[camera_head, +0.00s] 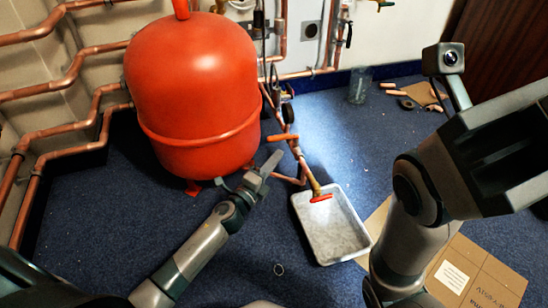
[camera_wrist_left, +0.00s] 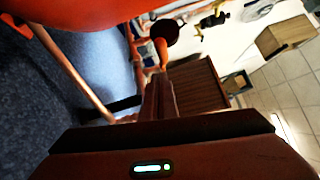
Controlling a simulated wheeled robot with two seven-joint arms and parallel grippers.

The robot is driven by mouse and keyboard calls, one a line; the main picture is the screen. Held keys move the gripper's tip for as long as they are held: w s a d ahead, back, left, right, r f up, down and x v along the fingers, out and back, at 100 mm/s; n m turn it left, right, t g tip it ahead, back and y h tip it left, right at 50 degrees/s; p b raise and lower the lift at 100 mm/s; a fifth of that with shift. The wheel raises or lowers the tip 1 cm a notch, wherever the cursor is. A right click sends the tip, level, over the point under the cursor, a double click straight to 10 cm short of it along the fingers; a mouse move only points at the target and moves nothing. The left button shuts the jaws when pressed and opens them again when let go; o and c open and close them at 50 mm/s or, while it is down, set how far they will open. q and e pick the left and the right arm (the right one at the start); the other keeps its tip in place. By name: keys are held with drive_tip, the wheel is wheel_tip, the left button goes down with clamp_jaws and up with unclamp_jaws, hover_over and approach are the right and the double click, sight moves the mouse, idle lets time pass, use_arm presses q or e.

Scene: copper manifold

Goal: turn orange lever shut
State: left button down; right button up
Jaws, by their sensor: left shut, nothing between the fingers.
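An orange lever (camera_head: 277,137) sticks out to the left from the copper pipework just right of the red tank. A second orange-red handle (camera_head: 320,198) sits lower, on a brass fitting above the grey tray; I cannot tell which one the task names. My left gripper (camera_head: 272,162) is shut and empty, just below the upper lever, with a small apparent gap. Its closed fingers show in the left wrist view (camera_wrist_left: 158,98), near an orange-copper piece (camera_wrist_left: 161,52). My right arm's end (camera_head: 505,150) looms close at the right; its fingertips cannot be made out.
The large red tank (camera_head: 192,90) stands close left of my left gripper. A grey tray (camera_head: 332,235) lies on the blue floor below the pipework. A glass jar (camera_head: 359,85) and cardboard (camera_head: 485,270) are to the right. Copper pipes (camera_head: 60,85) run along the left wall.

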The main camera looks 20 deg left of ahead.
use_arm(q)
drive_tip(key=s+a, duration=0.5)
drive_tip(key=s, duration=0.3)
drive_tip(key=shift+s+a+f, duration=0.15)
drive_tip(key=shift+a+f, duration=0.15)
drive_tip(key=shift+a, duration=0.05)
drive_tip(key=shift+s, duration=0.1)
idle(0.4)
